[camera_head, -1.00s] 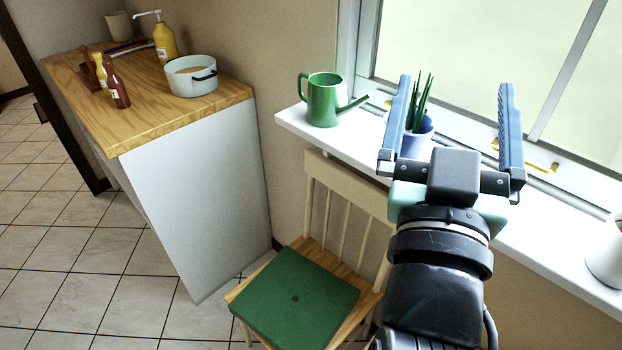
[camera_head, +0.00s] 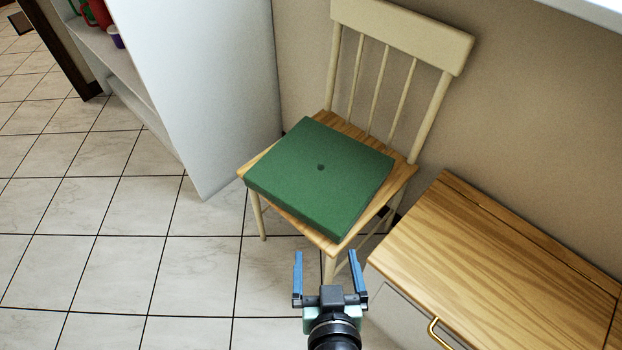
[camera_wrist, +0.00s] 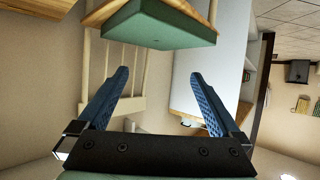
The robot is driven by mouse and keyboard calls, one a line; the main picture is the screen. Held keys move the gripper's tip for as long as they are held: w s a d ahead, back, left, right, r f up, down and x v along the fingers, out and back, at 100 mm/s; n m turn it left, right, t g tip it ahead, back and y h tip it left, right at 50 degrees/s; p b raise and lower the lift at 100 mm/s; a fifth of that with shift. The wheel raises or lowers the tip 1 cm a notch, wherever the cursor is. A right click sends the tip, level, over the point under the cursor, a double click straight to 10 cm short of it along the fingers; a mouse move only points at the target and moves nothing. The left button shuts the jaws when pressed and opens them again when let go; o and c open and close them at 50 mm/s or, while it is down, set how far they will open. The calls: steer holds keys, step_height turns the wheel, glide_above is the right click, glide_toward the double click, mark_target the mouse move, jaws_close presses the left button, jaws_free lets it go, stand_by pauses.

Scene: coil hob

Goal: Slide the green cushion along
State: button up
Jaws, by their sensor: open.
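The green cushion (camera_head: 318,172) is a flat square pad with a dark button in its middle. It lies on the wooden seat of the chair (camera_head: 403,188), set towards the front left, with bare wood showing along the back and right. My gripper (camera_head: 327,268) is open and empty, in front of the chair's front edge and apart from the cushion. In the wrist view my gripper's blue fingers (camera_wrist: 160,95) are spread wide with nothing between them. The cushion also shows at the top of the wrist view (camera_wrist: 145,22), beyond the fingertips.
A wooden-topped cabinet (camera_head: 500,260) with a brass handle stands close at the right of the chair. A white unit with open shelves (camera_head: 205,90) stands at the left. The chair's backrest (camera_head: 400,28) is by the wall. Tiled floor (camera_head: 110,230) is clear at the left.

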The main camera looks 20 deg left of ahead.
steer(key=b+x, duration=0.2)
steer(key=x, duration=0.7)
steer(key=shift+w+b, duration=0.4)
steer(key=shift+a, duration=0.15)
steer(key=p+v, duration=0.3)
steer(key=v, duration=0.7)
